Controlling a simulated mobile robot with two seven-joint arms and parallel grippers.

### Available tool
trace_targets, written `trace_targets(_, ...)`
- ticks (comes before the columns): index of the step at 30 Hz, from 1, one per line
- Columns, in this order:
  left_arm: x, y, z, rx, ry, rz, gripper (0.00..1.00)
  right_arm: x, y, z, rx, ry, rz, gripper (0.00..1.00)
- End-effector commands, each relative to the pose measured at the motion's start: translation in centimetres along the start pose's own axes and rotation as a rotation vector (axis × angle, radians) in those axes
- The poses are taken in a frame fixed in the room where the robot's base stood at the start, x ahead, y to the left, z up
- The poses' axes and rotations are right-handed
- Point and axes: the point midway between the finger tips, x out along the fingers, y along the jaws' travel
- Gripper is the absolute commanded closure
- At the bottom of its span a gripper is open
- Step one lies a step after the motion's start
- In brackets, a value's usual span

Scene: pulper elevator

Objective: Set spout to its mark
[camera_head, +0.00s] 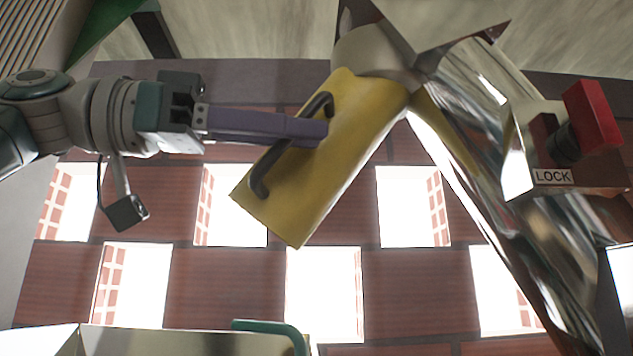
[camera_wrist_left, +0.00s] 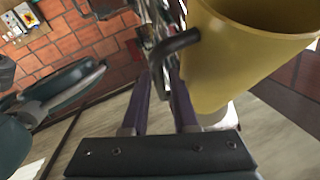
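The spout (camera_head: 350,150) is a yellow open chute tilted down to the left, hanging from a grey joint near the top of a shiny metal tube. Its dark handle (camera_head: 262,184) runs along its near face. My left gripper (camera_head: 322,131), with purple fingers, reaches in from the left across the handle's middle. In the left wrist view the fingers (camera_wrist_left: 160,72) lie on both sides of the handle (camera_wrist_left: 178,46), beside the yellow spout (camera_wrist_left: 235,60). They appear shut on it, though the contact is partly hidden. I cannot make out a mark. My right gripper is out of view.
A red knob (camera_head: 592,115) on a box labelled LOCK (camera_head: 552,176) stands right of the metal tube (camera_head: 480,130). A brick wall with bright openings lies behind. Space below the spout looks clear.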

Motion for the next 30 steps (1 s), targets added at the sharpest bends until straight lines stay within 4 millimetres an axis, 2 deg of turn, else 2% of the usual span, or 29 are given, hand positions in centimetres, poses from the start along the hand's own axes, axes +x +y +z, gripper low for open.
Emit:
trace_targets(1,0.8,-0.1,-0.7,-0.002,0.0,0.003,0.73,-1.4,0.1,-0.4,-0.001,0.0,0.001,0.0)
trace_targets(6,2.6,-0.1,-0.3,-0.001,0.0,0.001,0.73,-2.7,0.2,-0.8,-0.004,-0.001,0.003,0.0)
trace_targets(17,3.2,0.0,0.1,0.001,0.0,0.0,0.73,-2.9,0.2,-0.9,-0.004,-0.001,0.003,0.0)
trace_targets(19,3.2,0.0,0.1,0.001,0.0,0.0,0.77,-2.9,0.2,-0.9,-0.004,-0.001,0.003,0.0)
trace_targets(25,3.2,0.0,0.1,0.001,0.0,-0.001,1.0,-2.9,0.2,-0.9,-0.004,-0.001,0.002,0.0)
trace_targets(30,3.2,0.0,0.1,0.001,-0.001,-0.001,1.0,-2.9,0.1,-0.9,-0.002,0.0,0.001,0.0)
